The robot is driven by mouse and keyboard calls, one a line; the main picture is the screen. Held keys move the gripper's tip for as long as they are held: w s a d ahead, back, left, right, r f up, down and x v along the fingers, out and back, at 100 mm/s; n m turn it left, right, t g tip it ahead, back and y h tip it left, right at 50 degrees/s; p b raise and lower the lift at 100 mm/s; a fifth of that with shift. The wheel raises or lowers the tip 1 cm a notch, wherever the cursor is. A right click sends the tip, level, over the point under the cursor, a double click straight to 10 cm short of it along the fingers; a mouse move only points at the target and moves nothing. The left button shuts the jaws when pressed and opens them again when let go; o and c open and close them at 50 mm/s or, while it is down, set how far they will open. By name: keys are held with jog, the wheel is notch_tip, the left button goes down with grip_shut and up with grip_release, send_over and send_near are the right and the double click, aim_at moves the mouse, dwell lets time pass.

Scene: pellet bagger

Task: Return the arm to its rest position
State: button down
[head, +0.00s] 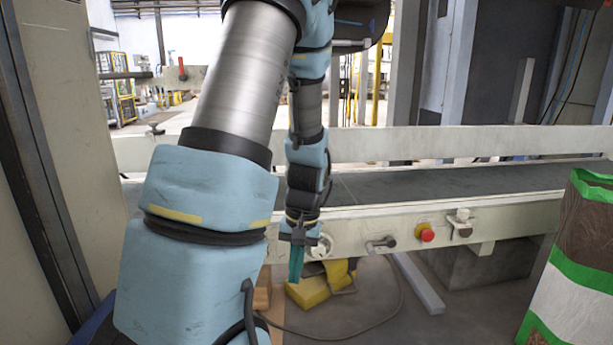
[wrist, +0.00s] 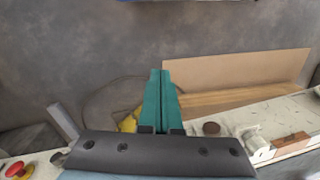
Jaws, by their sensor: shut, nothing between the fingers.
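My gripper (head: 297,264) hangs down in front of the conveyor's near side rail in the head view, at the end of my blue and grey arm. Its teal fingers are together with nothing between them. The wrist view shows the same shut teal fingers (wrist: 162,84) pointing over the grey floor. The fingertips are apart from the yellow object (head: 318,287) on the floor in the head view. My upper arm hides part of the conveyor and the floor at the left.
The conveyor (head: 420,182) runs across behind my gripper. A green-taped brown and white stack (head: 580,265) stands at right. A cable crosses the floor.

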jog(key=s+a+r+t+h+p, duration=0.1)
jog(key=s+a+r, duration=0.1)
jog(key=r, duration=0.4)
jog(key=s+a+r+t+h+p, duration=0.1)
jog(key=s+a+r+p, duration=0.15)
jog(key=r, duration=0.35)
notch_tip(320, 180, up, 37)
jog(key=p, duration=3.6)
jog(key=shift+d+n+p, duration=0.15)
jog(key=shift+n+p, duration=0.15)
jog(key=shift+p, duration=0.1)
